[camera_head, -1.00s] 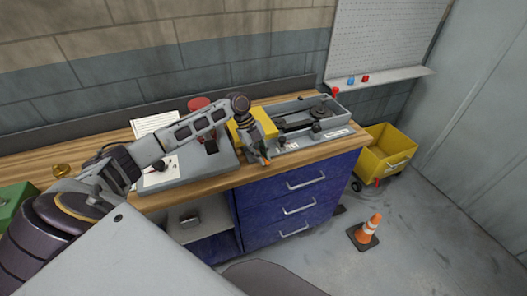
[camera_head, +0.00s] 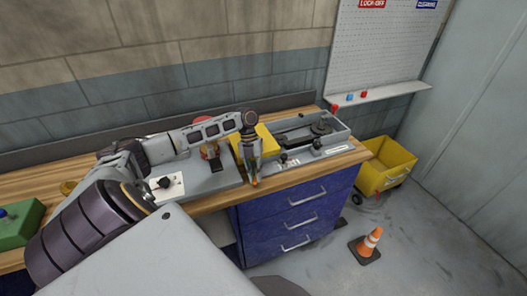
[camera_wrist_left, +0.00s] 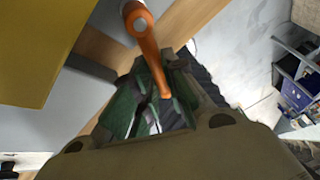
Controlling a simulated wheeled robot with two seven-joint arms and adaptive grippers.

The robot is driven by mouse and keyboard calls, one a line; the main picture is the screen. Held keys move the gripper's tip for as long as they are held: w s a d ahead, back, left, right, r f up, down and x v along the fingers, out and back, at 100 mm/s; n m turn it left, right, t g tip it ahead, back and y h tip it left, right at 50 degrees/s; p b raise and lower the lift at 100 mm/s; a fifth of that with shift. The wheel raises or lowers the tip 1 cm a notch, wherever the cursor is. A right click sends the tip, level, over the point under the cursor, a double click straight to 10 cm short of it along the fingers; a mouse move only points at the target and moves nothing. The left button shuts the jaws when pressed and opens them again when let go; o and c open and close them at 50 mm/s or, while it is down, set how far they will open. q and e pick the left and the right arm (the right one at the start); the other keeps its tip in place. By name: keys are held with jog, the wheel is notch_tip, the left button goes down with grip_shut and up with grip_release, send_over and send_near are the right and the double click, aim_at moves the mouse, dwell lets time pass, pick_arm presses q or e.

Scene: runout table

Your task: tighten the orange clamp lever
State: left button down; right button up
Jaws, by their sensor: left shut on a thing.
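The orange clamp lever (camera_wrist_left: 150,55) shows in the left wrist view, running from its round pivot at the top down between the green-lined fingers. My left gripper (camera_wrist_left: 152,108) is shut on the lever's lower end. In the head view my left gripper (camera_head: 254,182) points down at the front edge of the grey fixture plate (camera_head: 210,183), beside a yellow block (camera_head: 268,142). Only a small bit of orange shows at the fingertips there; the rest of the lever is hidden by the gripper. My right gripper is not in view.
A grey tray (camera_head: 340,133) with dark parts stands right of the yellow block on the wooden bench. A green box (camera_head: 18,228) sits at the far left. Blue drawers (camera_head: 300,212) are below.

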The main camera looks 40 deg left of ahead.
pick_arm(q)
jog(key=shift+s+a+m, duration=0.1)
jog(key=shift+a+m, duration=0.1)
jog(key=shift+m, duration=0.1)
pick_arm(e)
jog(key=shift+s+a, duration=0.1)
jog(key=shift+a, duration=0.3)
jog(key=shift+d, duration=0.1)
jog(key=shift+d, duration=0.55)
pick_arm(q)
jog(key=c, duration=1.5)
grip_release()
jog(key=shift+o, duration=0.2)
jog(key=shift+a, duration=0.1)
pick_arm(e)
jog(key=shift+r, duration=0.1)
pick_arm(q)
jog(key=v, duration=1.2)
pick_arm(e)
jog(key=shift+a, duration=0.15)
